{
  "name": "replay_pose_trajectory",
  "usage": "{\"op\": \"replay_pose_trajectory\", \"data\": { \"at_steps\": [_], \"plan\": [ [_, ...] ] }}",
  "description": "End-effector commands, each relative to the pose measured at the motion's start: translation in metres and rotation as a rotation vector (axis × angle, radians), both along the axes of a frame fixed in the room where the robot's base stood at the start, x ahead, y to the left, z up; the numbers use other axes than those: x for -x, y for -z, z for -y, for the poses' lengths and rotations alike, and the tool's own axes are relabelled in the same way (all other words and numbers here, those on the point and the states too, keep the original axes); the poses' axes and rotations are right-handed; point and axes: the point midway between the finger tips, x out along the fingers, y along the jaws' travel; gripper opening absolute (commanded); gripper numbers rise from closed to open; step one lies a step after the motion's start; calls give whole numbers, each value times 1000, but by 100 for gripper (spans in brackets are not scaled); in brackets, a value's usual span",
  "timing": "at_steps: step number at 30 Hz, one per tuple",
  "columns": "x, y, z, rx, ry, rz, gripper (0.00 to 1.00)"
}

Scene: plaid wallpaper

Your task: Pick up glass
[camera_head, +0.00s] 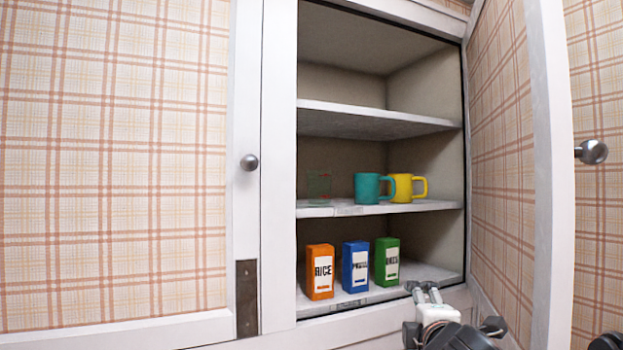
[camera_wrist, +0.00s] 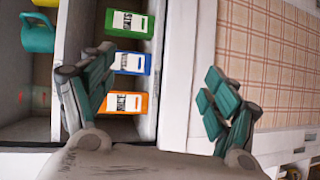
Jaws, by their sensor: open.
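The glass (camera_head: 319,187) is clear with a greenish tint and stands at the left end of the middle cupboard shelf. In the wrist view, which is turned sideways, the glass (camera_wrist: 40,97) shows faintly at the left edge. My gripper (camera_head: 424,293) is low at the right front of the open cupboard, below and to the right of the glass. In the wrist view my gripper (camera_wrist: 155,78) has its green-padded fingers spread wide with nothing between them. It is apart from the glass.
A teal mug (camera_head: 367,188) and a yellow mug (camera_head: 402,188) stand right of the glass. Orange (camera_head: 320,272), blue (camera_head: 355,267) and green (camera_head: 387,262) boxes stand on the shelf below. The plaid door (camera_head: 500,150) stands open at the right. The top shelf (camera_head: 370,122) is empty.

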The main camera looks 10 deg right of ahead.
Motion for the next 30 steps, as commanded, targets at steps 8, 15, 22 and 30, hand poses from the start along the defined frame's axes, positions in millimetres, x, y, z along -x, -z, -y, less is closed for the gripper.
{"op": "replay_pose_trajectory", "data": {
  "at_steps": [8,15,22,30],
  "plan": [
    [-67,-157,-31,651,-235,94,80],
    [-111,-240,-73,1204,-439,161,80],
    [-131,-266,-100,1536,-569,203,80],
    [-135,-265,-103,1608,-600,214,80]
  ]
}}
